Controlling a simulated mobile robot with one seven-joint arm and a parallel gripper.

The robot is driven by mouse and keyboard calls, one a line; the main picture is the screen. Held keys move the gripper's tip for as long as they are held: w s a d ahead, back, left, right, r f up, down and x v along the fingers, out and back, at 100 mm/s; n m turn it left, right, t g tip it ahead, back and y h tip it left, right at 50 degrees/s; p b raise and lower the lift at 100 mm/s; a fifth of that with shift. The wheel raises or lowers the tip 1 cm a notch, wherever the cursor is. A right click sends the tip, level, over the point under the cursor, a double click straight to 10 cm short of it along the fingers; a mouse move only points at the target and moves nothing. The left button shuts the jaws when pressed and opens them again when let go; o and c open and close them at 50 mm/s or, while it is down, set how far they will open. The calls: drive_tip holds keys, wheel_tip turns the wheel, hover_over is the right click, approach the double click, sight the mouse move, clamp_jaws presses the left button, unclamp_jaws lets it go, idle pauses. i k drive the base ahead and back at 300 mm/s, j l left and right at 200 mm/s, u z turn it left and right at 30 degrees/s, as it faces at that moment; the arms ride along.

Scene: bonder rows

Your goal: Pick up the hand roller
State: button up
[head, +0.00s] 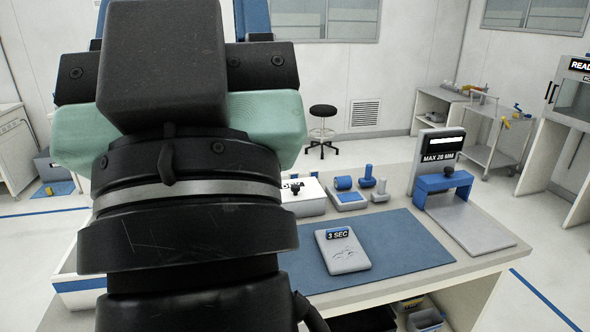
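A blue cylinder (343,183), which looks like the hand roller, is at the back edge of the bench's blue mat. It rests at or just behind a small grey block with a blue top (348,198); I cannot tell if they are joined. My gripper (178,60) fills the upper left of the head view, close to the camera and well to the left of the roller.
Two small blue-topped grey pieces (374,182) stand right of the roller. A grey slab marked "3 SEC" (342,250) lies on the blue mat (405,240). A blue gate with a "MAX 20 MM" sign (443,183) stands at right. A white box (303,197) is at left.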

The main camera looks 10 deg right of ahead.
sight(381, 195)
drive_tip(key=i+l+u, duration=0.15)
drive_tip(key=i+l, duration=0.2)
drive_tip(key=i+l+u, duration=0.15)
drive_tip(key=i+l, duration=0.2)
drive_tip(key=l, duration=0.25)
